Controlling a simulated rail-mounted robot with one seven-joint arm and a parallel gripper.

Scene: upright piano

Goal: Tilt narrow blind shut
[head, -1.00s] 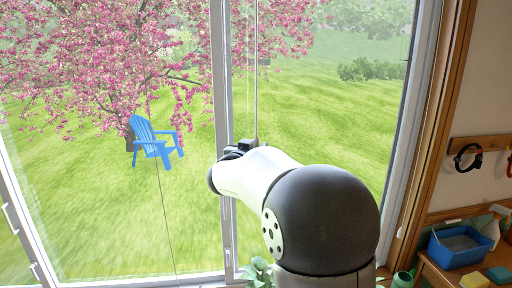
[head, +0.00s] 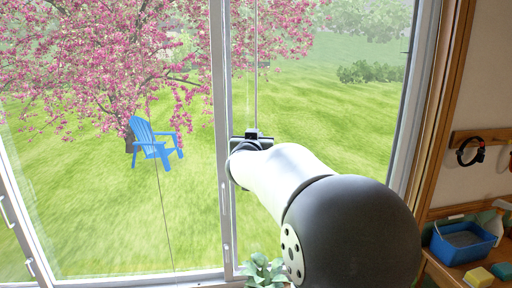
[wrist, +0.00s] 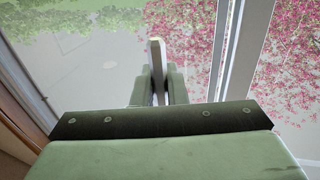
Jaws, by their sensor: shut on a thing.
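A thin grey wand (head: 256,80) hangs from above in front of the narrow right-hand window pane. My gripper (head: 252,138) is at the wand's lower part, just right of the upright window frame. In the wrist view my gripper (wrist: 159,88) has its two fingers closed on the wand (wrist: 156,52), whose pale end stands between them. A thin cord hangs just left of the wand in the head view. No blind slats show clearly in either view, so I cannot tell their tilt.
The upright frame (head: 222,130) stands close left of my gripper. A plant (head: 262,270) is below, near my arm. At right are a wooden bench with a blue tub (head: 462,243) and a yellow sponge (head: 478,277). A hook rail (head: 481,137) is on the wall.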

